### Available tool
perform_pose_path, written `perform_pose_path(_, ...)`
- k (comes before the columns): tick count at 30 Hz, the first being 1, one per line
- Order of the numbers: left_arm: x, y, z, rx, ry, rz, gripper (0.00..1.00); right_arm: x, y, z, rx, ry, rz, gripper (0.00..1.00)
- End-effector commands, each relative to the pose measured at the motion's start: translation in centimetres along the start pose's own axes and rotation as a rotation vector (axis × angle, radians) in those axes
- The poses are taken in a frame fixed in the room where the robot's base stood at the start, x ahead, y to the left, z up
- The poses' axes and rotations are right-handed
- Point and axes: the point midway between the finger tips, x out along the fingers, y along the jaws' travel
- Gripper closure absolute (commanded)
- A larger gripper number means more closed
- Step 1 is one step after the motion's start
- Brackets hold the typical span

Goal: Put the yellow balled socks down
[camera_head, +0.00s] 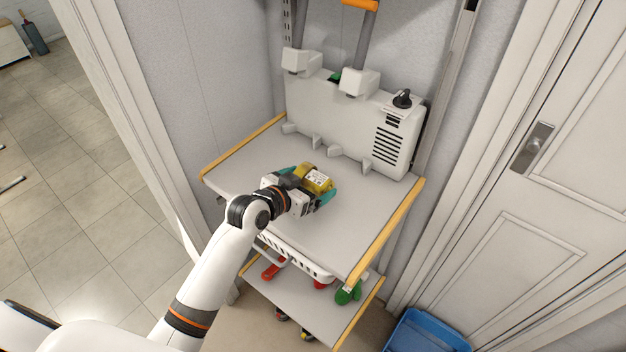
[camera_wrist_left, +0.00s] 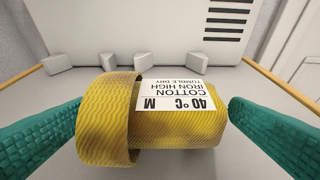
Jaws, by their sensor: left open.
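The yellow balled socks (camera_head: 319,175), with a white care label, rest on the grey upper shelf (camera_head: 240,170). In the left wrist view the socks (camera_wrist_left: 180,128) show a wavy pattern and a folded cuff at the left. My left gripper (camera_head: 309,184) is open, its teal fingers on either side of the socks. The underside of the socks is hidden from the head camera. My right gripper is not in view.
A white panel unit (camera_head: 340,115) with a black knob and vents stands at the shelf's back. Yellow edging (camera_head: 390,225) borders the shelf. Below, a lower shelf (camera_head: 315,305) holds red and green items. A blue bin (camera_head: 425,332) stands at lower right. The shelf around the socks is clear.

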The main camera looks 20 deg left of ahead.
Motion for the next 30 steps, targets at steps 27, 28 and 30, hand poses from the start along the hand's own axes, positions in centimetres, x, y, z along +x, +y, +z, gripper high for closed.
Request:
perform_pose_path(27,4.2,0.2,0.1,0.000,0.000,0.000,0.46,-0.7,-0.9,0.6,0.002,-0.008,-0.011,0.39)
perform_pose_path(28,4.2,0.2,0.1,0.000,0.000,0.000,0.46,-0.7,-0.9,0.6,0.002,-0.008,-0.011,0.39)
perform_pose_path(30,4.2,0.2,0.1,0.000,0.000,0.000,0.46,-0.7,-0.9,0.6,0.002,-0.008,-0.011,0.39)
